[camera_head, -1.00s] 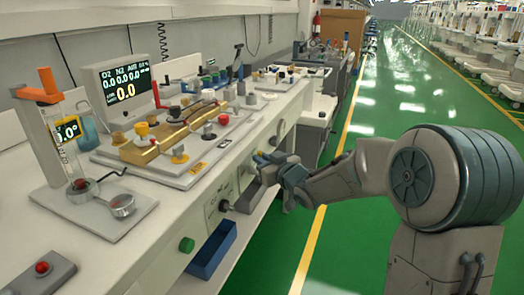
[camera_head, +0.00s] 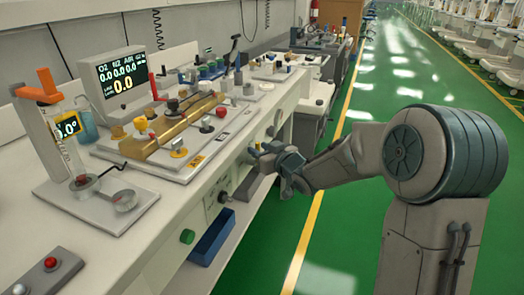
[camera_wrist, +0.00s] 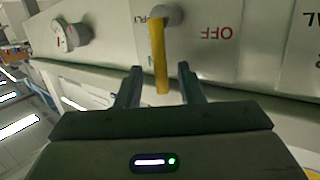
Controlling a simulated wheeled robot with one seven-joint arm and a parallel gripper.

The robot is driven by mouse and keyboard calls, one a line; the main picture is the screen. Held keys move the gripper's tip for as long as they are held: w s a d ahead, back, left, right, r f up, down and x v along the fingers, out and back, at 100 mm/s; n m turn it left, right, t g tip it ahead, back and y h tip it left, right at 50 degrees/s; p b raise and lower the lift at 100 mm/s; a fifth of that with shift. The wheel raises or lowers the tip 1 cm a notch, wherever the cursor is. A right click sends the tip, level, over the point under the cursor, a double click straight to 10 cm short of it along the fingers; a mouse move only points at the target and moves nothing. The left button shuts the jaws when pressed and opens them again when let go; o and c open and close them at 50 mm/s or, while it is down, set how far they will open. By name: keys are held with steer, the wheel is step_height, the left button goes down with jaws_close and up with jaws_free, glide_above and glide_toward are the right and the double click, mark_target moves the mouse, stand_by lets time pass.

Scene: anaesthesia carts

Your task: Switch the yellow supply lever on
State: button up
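The yellow supply lever (camera_wrist: 158,55) hangs from a grey round pivot on the pale front panel in the wrist view. It points toward my gripper, and the picture is upside down, with the OFF label (camera_wrist: 216,32) to the right of the lever. My gripper (camera_wrist: 161,84) is open. Its two fingers stand apart on either side of the lever's free end, and I see no clear contact. In the head view my gripper (camera_head: 254,158) is at the cart's front panel, and the arm largely hides the lever there.
A grey round knob (camera_wrist: 70,35) sits left of the lever in the wrist view. On the cart stand a display (camera_head: 121,82), a gold valve block (camera_head: 170,130) and a glass column (camera_head: 55,140). A blue bin (camera_head: 212,238) is below the panel. The green aisle is free at right.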

steer(key=p+v, duration=0.3)
steer(key=v, duration=1)
steer(key=shift+s+d+r, duration=0.15)
steer(key=shift+s+d, duration=0.1)
steer(key=shift+s, duration=0.05)
steer(key=s+d+r+m+g+h+p, duration=0.3)
steer(key=s+d+r+m+h+p, duration=0.25)
steer(key=d+r+h+p, duration=0.6)
steer(key=s+a+r+m+g+y+p, duration=0.1)
steer(key=s+r+g+p, duration=0.2)
steer(key=s+p, duration=0.3)
steer(key=s+a+r+m+g+y+p, duration=0.1)
steer(key=s+r+g+p, duration=0.3)
steer(key=s, duration=0.8)
steer(key=shift+p+v, duration=0.9)
steer(key=shift+v, duration=0.1)
